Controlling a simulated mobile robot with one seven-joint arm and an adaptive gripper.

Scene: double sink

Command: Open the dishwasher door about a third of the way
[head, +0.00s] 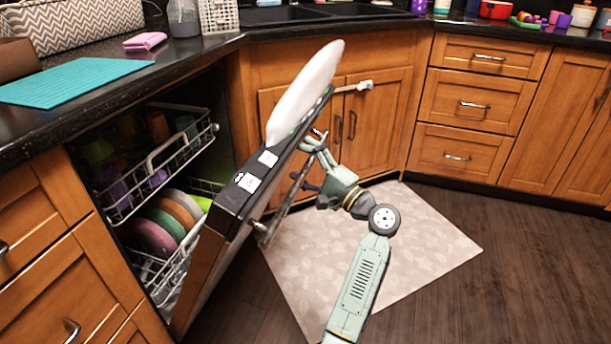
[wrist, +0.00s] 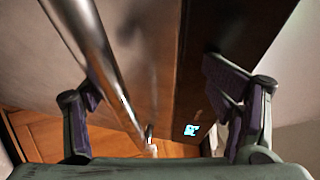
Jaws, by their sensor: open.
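The dishwasher door (head: 213,253) is partly open, tilted outward from the cabinet on the left. Its dark top edge (head: 240,190) runs away from the head camera. A metal handle bar (head: 287,200) runs along its outer face. My gripper (head: 312,141) is at the outer side of the door, near the far end of the handle. In the wrist view my gripper (wrist: 155,85) has its fingers spread apart. The handle bar (wrist: 95,50) passes close to the left finger, and a dark strip with a lit display (wrist: 192,130) is near the right finger. Contact is unclear.
Inside the dishwasher, an upper rack (head: 165,160) and a lower rack with coloured plates (head: 172,220) show. A white oval object (head: 305,90) stands up beyond the door's edge. A pale mat (head: 430,240) lies on the floor. Wooden drawers (head: 475,103) stand at right.

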